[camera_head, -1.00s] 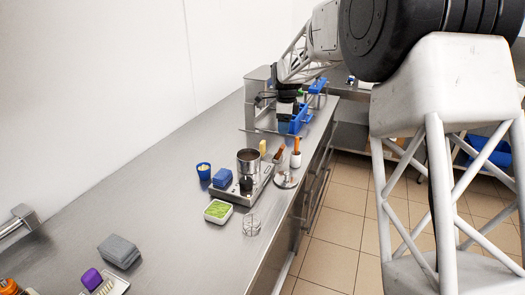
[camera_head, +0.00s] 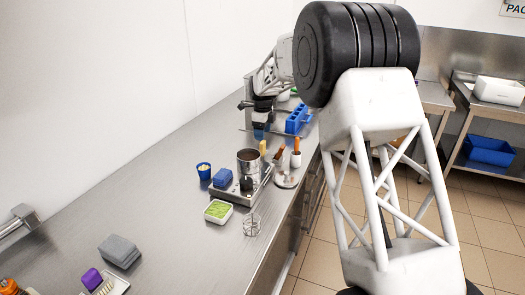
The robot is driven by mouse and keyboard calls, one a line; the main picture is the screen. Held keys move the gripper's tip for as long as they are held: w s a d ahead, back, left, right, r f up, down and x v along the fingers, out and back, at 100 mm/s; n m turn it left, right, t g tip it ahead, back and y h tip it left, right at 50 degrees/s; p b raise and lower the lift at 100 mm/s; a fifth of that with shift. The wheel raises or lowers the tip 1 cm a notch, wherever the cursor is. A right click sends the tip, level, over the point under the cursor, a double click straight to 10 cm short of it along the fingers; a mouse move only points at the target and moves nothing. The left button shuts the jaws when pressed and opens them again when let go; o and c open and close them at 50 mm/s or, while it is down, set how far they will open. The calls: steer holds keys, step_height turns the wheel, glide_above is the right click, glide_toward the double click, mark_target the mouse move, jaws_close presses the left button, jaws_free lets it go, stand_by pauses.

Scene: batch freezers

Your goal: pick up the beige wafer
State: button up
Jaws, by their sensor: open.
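A small upright beige-yellow piece (camera_head: 263,147), which looks like the beige wafer, stands on the steel counter just behind the steel pot. It is too small to make out in detail. My gripper (camera_head: 262,132) is above and slightly behind it, pointing down, apart from it as far as I can tell. The gripper is open, and nothing shows between its fingers.
The steel pot (camera_head: 248,160) stands on a flat metal device beside a blue block (camera_head: 222,178). A blue cup (camera_head: 204,171), a white dish of green food (camera_head: 218,211) and a wire stand (camera_head: 251,225) are around it. A blue rack (camera_head: 297,119) stands farther back.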

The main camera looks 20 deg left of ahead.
mark_target(263, 147)
steer(key=shift+f, duration=1.2)
steer(key=shift+d+f, duration=0.1)
steer(key=shift+f, duration=2.5)
steer(key=c, duration=1)
steer(key=shift+o, duration=0.2)
steer(key=shift+r, duration=0.1)
steer(key=shift+r, duration=4.9)
